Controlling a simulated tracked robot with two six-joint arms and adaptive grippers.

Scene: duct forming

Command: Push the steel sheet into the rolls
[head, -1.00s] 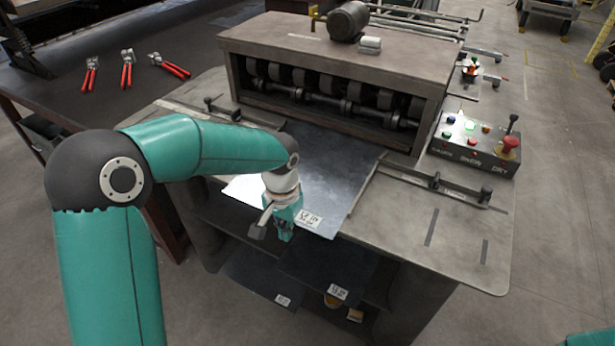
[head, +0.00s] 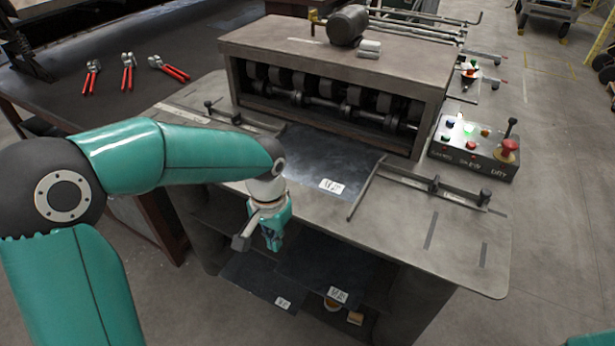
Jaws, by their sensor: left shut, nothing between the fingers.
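The dark steel sheet (head: 325,160) lies on the machine's bed (head: 400,228), its far edge under the front of the roll housing. A white label shows near its front edge. The rolls (head: 330,100) show as a row of discs on shafts inside the housing's opening. How far the sheet reaches between them is hidden. My left gripper (head: 273,246) is shut and empty, pointing down just off the bed's front edge, apart from the sheet. My right gripper is not in view; a bit of teal at the bottom right corner may be my right arm.
Guide bars (head: 432,186) flank the sheet. A control box (head: 474,146) with lit buttons and a red knob stands right of the housing. More labelled sheets (head: 325,268) lie on the shelf below. Red-handled pliers (head: 128,75) lie on the dark table at left.

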